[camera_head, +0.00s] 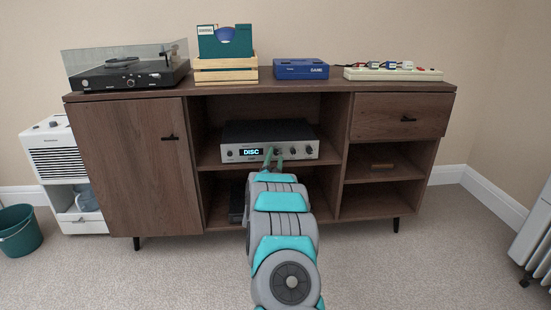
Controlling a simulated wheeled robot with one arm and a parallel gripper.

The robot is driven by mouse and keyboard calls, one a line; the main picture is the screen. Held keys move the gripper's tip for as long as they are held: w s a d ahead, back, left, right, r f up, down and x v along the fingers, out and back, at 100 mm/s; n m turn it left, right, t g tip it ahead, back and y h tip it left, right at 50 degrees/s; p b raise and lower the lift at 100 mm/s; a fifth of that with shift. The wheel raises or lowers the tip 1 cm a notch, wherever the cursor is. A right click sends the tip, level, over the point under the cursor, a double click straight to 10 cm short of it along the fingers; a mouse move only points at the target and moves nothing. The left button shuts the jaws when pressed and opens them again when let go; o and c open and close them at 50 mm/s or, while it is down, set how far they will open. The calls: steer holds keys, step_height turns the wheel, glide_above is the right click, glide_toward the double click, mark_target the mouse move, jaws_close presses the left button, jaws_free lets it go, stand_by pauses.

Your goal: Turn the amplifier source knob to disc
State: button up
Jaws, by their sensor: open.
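The amplifier (268,137) is a silver-fronted unit with a dark top on the upper middle shelf of the wooden cabinet. Its lit display (251,152) reads DISC. Several small knobs show on the right part of its front, such as the one at the far right (309,150). My gripper (273,151) is in front of the amplifier's face, just right of the display, with its green fingers pointing at the front. The fingers are open. They cover part of the front there, and I cannot tell whether they touch a knob.
The cabinet (128,165) holds a turntable (130,75), a wooden crate (226,75), a blue box (301,69) and a power strip (393,74) on top. A dark device (237,201) sits on the lower shelf. A heater (535,235) stands right, a bucket (19,231) left. Carpet between is clear.

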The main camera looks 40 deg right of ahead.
steer(key=v, duration=0.7)
steer(key=shift+s+a, duration=0.1)
stand_by(0.4)
